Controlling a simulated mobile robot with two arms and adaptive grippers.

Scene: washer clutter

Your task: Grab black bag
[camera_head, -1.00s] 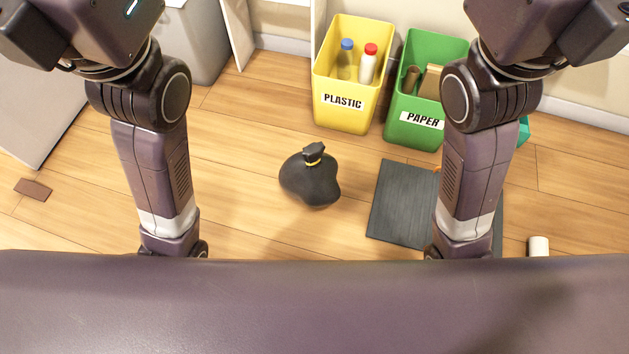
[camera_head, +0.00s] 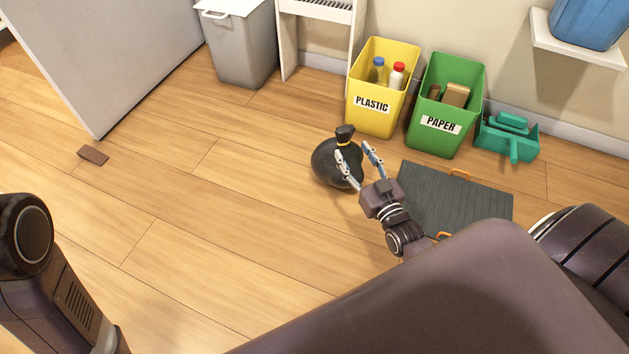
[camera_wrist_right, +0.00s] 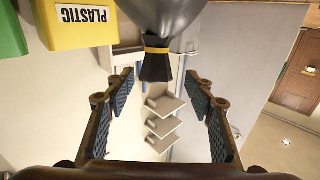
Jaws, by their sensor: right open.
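The black bag (camera_head: 327,165) stands on the wooden floor in front of the yellow bin, tied at the neck with a yellow band. My right gripper (camera_head: 357,151) is open at the bag's right side in the head view, its fingers partly in front of it. In the right wrist view the bag (camera_wrist_right: 178,22) shows at the top, with its gathered neck (camera_wrist_right: 156,66) pointing down between the open fingers of the gripper (camera_wrist_right: 168,108). The fingers show gaps on both sides of the neck. My left gripper is out of view; only part of the left arm shows.
A yellow PLASTIC bin (camera_head: 368,124) and a green PAPER bin (camera_head: 432,144) stand behind the bag. A teal dustpan (camera_head: 510,140) lies right of them. A dark mat (camera_head: 455,205) with orange handles lies right of the gripper. A brown piece (camera_head: 93,155) lies left; the floor between is clear.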

